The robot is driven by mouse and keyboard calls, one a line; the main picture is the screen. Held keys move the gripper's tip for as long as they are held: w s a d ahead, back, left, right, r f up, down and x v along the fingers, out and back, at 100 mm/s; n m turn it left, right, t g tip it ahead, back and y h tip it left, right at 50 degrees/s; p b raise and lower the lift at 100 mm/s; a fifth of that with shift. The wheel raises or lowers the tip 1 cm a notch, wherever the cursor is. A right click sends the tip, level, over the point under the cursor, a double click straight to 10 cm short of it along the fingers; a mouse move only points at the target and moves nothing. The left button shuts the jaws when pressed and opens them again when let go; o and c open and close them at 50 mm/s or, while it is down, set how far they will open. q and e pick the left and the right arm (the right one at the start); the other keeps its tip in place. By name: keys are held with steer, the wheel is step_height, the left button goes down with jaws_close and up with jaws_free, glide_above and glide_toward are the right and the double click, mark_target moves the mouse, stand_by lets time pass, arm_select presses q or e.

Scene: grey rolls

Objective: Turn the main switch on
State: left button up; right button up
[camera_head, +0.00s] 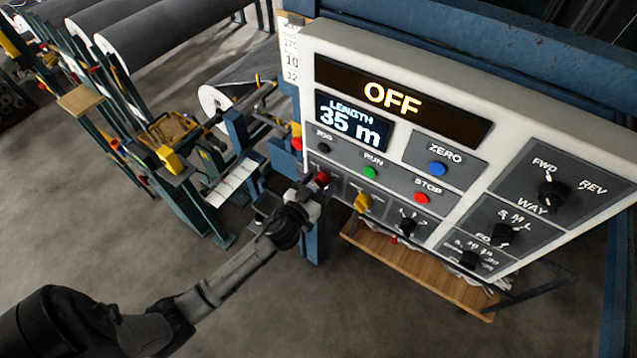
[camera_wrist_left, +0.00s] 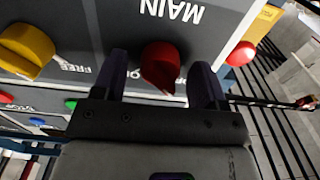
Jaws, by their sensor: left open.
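The main switch is a red rotary knob (camera_head: 322,177) at the lower left of the control panel (camera_head: 320,45). In the left wrist view the red knob (camera_wrist_left: 160,65) sits under the upside-down word MAIN. My left gripper (camera_head: 313,192) is at the knob, its arm coming in from the lower left. In the left wrist view my left gripper (camera_wrist_left: 160,82) is open, with one finger on each side of the knob. I cannot tell whether the fingers touch it. The panel display (camera_head: 393,98) reads OFF. My right gripper is not in view.
A yellow knob (camera_head: 362,202) is right of the main switch and shows in the left wrist view (camera_wrist_left: 27,48). A red button (camera_head: 297,143) is on the panel's left side. Green, blue and red buttons and several black knobs fill the panel. Grey rolls (camera_head: 150,38) stand behind.

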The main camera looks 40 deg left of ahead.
arm_select(q)
steer(key=shift+c, duration=0.5)
steer(key=c, duration=0.8)
steer(key=shift+m, duration=0.3)
steer(key=m, duration=0.3)
steer(key=shift+m, duration=0.3)
steer(key=m, duration=0.4)
steer(key=shift+m+p, duration=0.3)
steer(key=shift+p, duration=0.05)
steer(key=m, duration=0.4)
steer(key=shift+m, duration=0.3)
steer(key=shift+m+p, duration=0.35)
steer(key=shift+m, duration=1.85)
